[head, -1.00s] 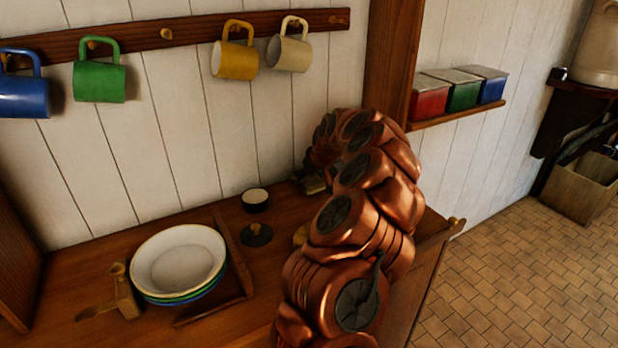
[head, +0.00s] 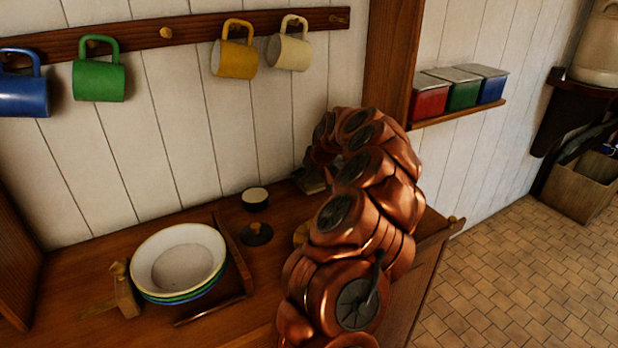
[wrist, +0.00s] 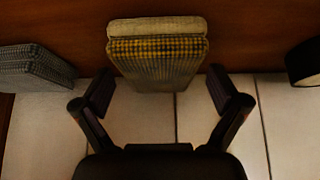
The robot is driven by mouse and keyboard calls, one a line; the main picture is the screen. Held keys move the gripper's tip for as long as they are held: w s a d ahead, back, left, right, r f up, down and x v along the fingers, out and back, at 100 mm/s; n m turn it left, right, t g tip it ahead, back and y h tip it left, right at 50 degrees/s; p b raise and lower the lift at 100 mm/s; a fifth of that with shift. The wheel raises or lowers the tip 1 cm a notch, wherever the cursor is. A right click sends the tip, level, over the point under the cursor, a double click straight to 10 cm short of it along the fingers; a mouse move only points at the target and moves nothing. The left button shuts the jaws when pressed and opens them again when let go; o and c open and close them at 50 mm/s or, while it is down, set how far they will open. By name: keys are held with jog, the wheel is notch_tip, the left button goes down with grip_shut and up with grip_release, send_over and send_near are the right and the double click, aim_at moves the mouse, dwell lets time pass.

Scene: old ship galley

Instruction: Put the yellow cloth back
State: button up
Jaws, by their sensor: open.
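The yellow cloth (wrist: 157,60) is a folded, yellow-and-dark checked pad with a pale top layer. In the wrist view it lies on the wooden surface against the white planks, centred ahead of my gripper (wrist: 161,85). My gripper is open, with one finger on each side of the cloth's near part; I cannot tell whether either touches it. A grey checked folded cloth (wrist: 33,67) lies to the left in that view. In the head view my copper-coloured arm hides the gripper and most of that spot.
A dark cup (wrist: 304,62) is at the right of the wrist view. In the head view, stacked plates (head: 178,262) sit by a wooden rail (head: 232,255), near a dark lidded knob (head: 257,234). Several mugs hang above, including a yellow one (head: 235,58).

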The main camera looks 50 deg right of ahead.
jog(key=b+v, duration=0.2)
jog(key=v, duration=1)
jog(key=s+a+r+n+g+y, duration=0.2)
jog(key=a+n+y, duration=0.15)
jog(key=a, duration=2.75)
jog(key=s+a+f+n+g, duration=0.2)
jog(key=s+a+f+g, duration=0.15)
jog(key=s+a, duration=0.7)
jog(key=s+a+f+m+g, duration=0.1)
jog(key=s+f, duration=0.2)
jog(key=s, duration=0.5)
jog(key=s+a+f+m+g+h, duration=0.1)
jog(key=s+f, duration=0.2)
jog(key=s, duration=0.6)
jog(key=shift+a+f, duration=0.15)
jog(key=shift+a, duration=0.2)
jog(key=shift+s+g+h, duration=0.15)
jog(key=shift+g+h, duration=0.1)
